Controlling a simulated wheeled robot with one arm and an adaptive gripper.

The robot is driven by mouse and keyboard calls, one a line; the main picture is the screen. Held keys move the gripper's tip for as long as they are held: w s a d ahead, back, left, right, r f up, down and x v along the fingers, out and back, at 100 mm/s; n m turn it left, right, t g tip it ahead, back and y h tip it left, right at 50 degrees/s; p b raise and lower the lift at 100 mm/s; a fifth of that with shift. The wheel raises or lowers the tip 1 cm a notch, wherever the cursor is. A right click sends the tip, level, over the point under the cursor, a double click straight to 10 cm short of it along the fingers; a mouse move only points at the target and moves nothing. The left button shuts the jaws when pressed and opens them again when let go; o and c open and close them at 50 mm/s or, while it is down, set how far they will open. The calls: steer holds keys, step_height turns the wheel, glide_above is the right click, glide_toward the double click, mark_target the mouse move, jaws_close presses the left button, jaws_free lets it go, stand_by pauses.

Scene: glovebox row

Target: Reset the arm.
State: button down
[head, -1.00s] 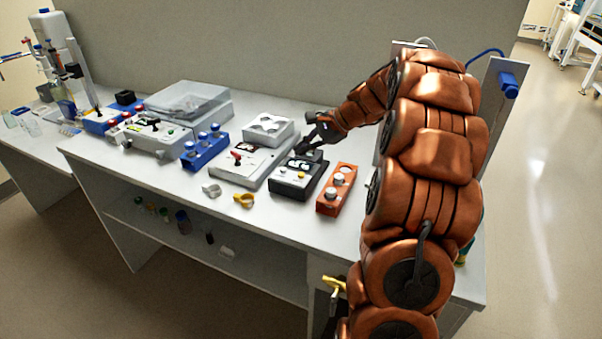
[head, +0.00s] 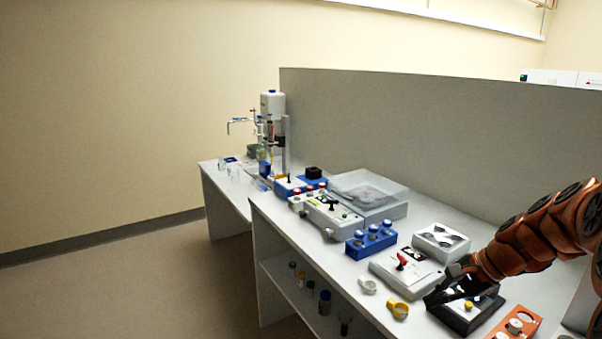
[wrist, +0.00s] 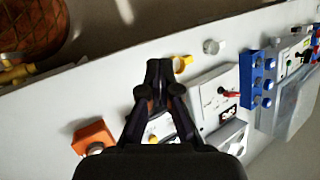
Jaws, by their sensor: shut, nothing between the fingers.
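My arm comes in from the right edge of the head view, in a copper-coloured cover. My gripper (head: 452,291) hangs over a black box (head: 466,314) with white and yellow parts on top. In the wrist view my gripper (wrist: 158,70) has its dark fingertips together with nothing between them. It hides most of the black box there. I cannot tell whether the gripper touches the box.
An orange block (head: 517,324) is right of the black box. A grey box with a red lever (head: 402,262), a white box (head: 440,242) and yellow (head: 398,309) and grey (head: 367,286) rings are close by. A blue block (head: 371,241) and clear-lidded case (head: 375,190) stand farther left.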

steer(key=s+a+f+n+g+h, duration=0.1)
steer(key=s+a+n+g+h, duration=0.25)
steer(key=s+a+n, duration=0.7)
steer(key=s+f+n+g+h, duration=0.1)
steer(key=s+f+n+h, duration=0.1)
steer(key=s, duration=1.8)
steer(key=shift+s+f+n+g+h, duration=0.35)
steer(key=shift+f+n, duration=0.1)
steer(key=shift+f, duration=0.15)
